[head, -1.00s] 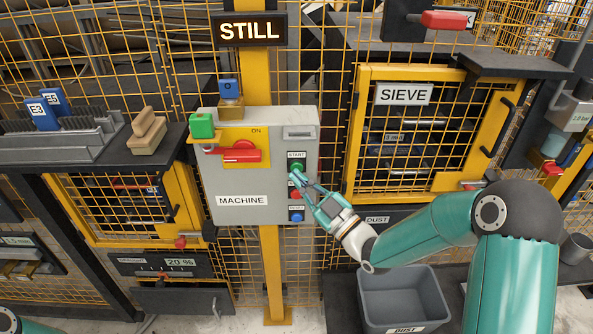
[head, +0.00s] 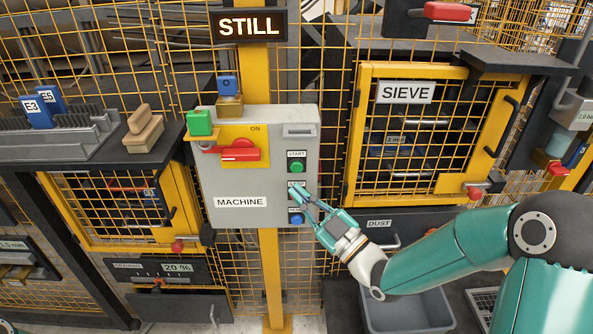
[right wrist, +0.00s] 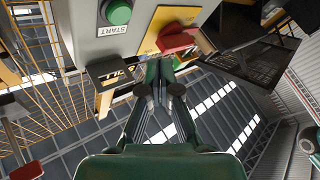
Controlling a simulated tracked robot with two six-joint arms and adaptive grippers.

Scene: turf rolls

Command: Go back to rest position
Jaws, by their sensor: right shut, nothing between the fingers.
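My right gripper (head: 300,197) is shut and empty in the head view. Its tips are in front of the grey machine box (head: 259,183), over the middle button and its label, which they largely hide. I cannot tell whether they touch it. The green START button (head: 297,167) is just above the tips and the blue button (head: 296,218) just below. In the right wrist view the closed fingers (right wrist: 162,80) show with nothing between them, and the START button (right wrist: 118,12) is at the top. My left gripper is out of view.
A yellow mesh fence surrounds the machine box. The SIEVE cabinet (head: 478,160) is to the right of the box. A grey bin (head: 433,312) stands below my right forearm.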

